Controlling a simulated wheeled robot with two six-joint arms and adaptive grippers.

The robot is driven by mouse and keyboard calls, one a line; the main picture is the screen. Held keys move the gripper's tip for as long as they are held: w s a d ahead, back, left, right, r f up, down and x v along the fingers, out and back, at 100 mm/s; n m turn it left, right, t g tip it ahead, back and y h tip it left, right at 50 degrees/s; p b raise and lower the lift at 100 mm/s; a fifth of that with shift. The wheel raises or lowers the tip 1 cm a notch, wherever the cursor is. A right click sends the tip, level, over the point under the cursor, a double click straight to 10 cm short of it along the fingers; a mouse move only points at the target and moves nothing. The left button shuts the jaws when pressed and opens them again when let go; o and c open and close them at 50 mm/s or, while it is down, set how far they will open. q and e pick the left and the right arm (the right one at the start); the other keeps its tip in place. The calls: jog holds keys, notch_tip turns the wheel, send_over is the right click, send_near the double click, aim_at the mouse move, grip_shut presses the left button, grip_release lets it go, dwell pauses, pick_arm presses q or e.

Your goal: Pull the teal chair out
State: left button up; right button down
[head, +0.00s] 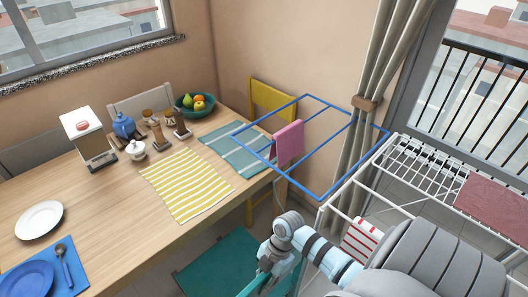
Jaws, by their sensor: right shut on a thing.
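The teal chair (215,265) stands at the near long side of the wooden table (115,240), at the bottom middle of the head view. Its flat seat shows beside the table edge, and part of its backrest shows under my gripper. My right gripper (273,268) comes in from the right and is shut on the top of the chair's backrest. My own arm and the picture's bottom edge hide the rest of the chair. My left gripper is not in view.
A white drying rack (415,160) with a blue-framed wing (345,197) stands close on the right; a pink cloth (288,143) and striped towel (361,240) hang there. A yellow chair (270,98) is at the table's far end. Dishes and placemats lie on the table.

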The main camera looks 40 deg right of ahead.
jog(key=shift+s, duration=0.1)
jog(key=c, duration=1.5)
grip_release()
jog(key=shift+s, duration=0.1)
jog(key=shift+c, duration=0.2)
jog(key=shift+o, duration=0.3)
jog(key=shift+s, duration=0.1)
jog(key=shift+r, duration=0.15)
jog(key=shift+d+r, duration=0.2)
jog(key=shift+r, duration=0.15)
jog(key=v, duration=1.1)
jog(key=shift+r, duration=0.1)
